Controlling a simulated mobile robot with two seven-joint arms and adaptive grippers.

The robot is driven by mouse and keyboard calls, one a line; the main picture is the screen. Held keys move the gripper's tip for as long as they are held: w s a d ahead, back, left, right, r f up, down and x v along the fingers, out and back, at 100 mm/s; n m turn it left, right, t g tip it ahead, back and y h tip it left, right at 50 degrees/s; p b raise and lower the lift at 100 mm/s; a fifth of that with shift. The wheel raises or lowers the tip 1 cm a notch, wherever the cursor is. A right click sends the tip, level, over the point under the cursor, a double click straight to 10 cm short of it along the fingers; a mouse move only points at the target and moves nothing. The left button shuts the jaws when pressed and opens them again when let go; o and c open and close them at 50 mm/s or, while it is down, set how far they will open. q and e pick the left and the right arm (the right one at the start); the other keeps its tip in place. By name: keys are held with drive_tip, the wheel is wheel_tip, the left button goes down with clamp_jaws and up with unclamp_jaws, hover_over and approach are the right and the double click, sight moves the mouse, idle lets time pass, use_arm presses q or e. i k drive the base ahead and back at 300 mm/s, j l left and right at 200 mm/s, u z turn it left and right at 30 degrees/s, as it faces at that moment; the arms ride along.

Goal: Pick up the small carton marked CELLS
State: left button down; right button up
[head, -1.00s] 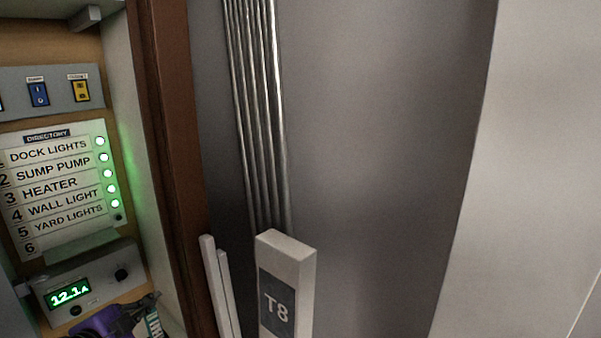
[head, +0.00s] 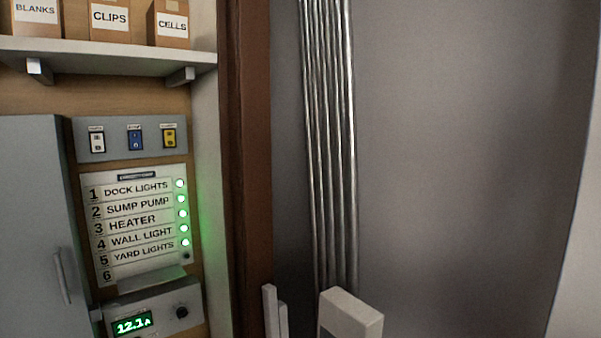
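The small brown carton marked CELLS (head: 169,27) stands upright on a white shelf at the top left of the head view. It is the rightmost of the cartons there, near the shelf's right end, and its top is partly cut off by the frame edge. Neither of my grippers shows in this view.
The cartons marked CLIPS (head: 109,18) and BLANKS (head: 35,14) stand left of it on the shelf (head: 110,58). Below are a switch panel (head: 116,139), a directory board (head: 137,222) and a meter box (head: 160,309). A brown post (head: 246,170) stands right of the shelf.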

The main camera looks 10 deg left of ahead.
sight(167, 21)
drive_tip(key=u, duration=1.35)
